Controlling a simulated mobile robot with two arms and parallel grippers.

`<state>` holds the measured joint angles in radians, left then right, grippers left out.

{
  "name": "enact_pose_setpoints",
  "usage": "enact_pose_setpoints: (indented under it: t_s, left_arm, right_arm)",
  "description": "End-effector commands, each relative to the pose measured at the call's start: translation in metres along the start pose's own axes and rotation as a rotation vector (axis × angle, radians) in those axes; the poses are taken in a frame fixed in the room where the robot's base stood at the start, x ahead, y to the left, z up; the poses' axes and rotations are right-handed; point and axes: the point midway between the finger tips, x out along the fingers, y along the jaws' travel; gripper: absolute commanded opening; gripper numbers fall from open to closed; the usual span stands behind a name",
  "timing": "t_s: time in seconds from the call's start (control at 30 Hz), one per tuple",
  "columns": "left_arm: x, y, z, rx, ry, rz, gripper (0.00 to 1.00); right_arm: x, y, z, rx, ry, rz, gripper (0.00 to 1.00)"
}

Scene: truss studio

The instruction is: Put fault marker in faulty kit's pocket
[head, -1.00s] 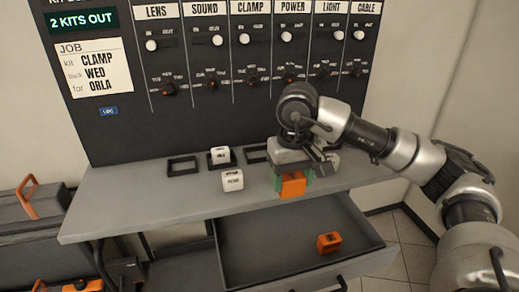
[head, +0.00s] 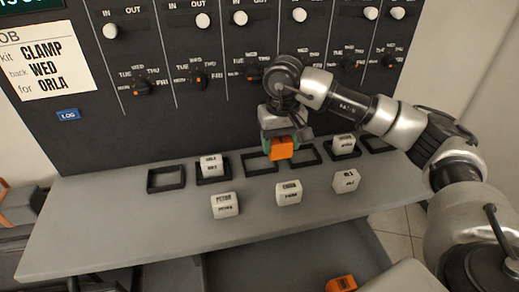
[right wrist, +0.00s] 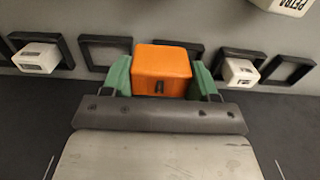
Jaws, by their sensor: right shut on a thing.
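My right gripper (head: 281,143) is shut on an orange block (head: 283,150), the marker, at the panel side of the shelf. The block also shows between the green fingers (right wrist: 205,78) in the right wrist view (right wrist: 160,70). It appears above the row of black square pockets, near the third pocket from the left (head: 246,163), which it partly hides. The fourth pocket (head: 316,158) is just right of it; whether the block touches anything is unclear. The second pocket (head: 199,178) and fifth pocket (head: 353,155) hold white cubes. The first pocket (head: 150,185) is empty. My left gripper is out of view.
Three white name cubes, one marked PETRA (head: 225,206), one in the middle (head: 289,192) and one at right (head: 346,181), stand in front of the pockets. The dark panel (head: 215,130) with knobs rises behind.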

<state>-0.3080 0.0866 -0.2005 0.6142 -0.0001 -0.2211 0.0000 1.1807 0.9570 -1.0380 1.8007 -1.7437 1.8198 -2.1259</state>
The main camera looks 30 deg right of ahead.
Motion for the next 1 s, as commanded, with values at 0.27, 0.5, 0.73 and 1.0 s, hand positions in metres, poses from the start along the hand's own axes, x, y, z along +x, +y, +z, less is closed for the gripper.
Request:
enact_pose_setpoints:
  t_s: [0.27,0.5,0.73,1.0]
  left_arm:
    - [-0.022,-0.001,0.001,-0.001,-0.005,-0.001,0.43]
    - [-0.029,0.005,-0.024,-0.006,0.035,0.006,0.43]
    - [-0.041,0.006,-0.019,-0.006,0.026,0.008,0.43]
    - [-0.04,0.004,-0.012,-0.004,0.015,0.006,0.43]
  right_arm:
    - [0.031,-0.031,-0.047,0.001,-0.003,-0.001,0.36]
    - [0.046,-0.037,-0.057,0.0,-0.002,0.0,0.36]
    - [0.077,-0.037,-0.056,0.001,-0.003,0.001,0.36]
    - [0.081,-0.037,-0.057,0.0,0.001,-0.001,0.36]
